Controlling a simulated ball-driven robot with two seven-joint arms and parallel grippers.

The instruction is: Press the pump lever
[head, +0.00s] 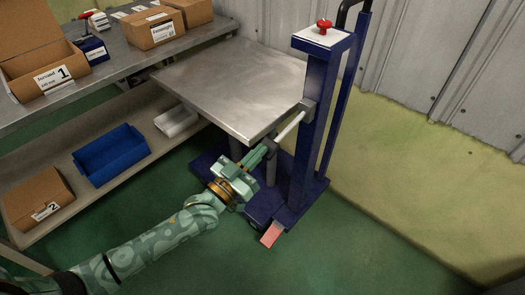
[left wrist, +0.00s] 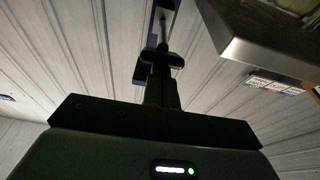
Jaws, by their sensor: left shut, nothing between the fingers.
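A blue lift cart has a lever-like silver rod (head: 290,127) that comes out of a grey bracket on its upright column (head: 316,135). A dark piece sits at the rod's lower end, beside the edge of the metal platform. My left gripper (head: 266,151) is shut, with its fingertips right at this dark end. I cannot tell whether they touch it. In the left wrist view, the gripper (left wrist: 161,78) points toward the dark end and the rod (left wrist: 161,28) behind it. My right gripper is not in view.
The metal platform (head: 235,85) lies just above and left of my gripper. A red pedal (head: 271,234) sits low at the cart's base, and a red knob (head: 324,24) tops the column. A shelf (head: 130,58) with boxes stands left. Green floor is clear at lower right.

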